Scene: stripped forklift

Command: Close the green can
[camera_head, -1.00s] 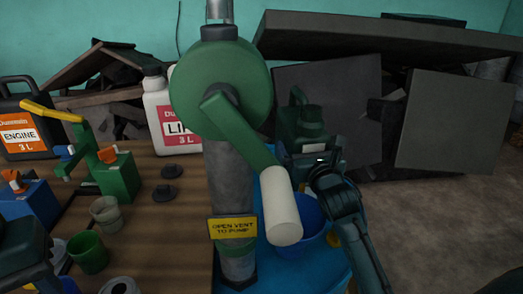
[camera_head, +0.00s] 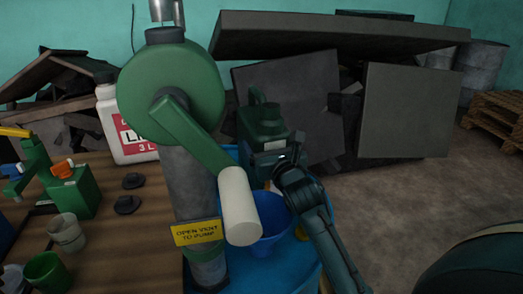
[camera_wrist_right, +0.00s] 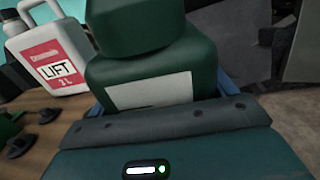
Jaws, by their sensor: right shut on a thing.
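A dark green can (camera_head: 266,118) with a pale label stands upright behind the pump crank. It also fills the upper middle of the wrist view (camera_wrist_right: 190,65). My right gripper (camera_head: 272,150) is shut on this can from the front. The can's mouth cannot be made out. My left gripper is out of view.
A green hand pump (camera_head: 172,85) with a white-handled crank rises in front. A blue funnel (camera_head: 268,242) sits on a blue drum (camera_head: 300,275) at its right. Dark panels (camera_head: 405,110) lean behind; open floor lies at right.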

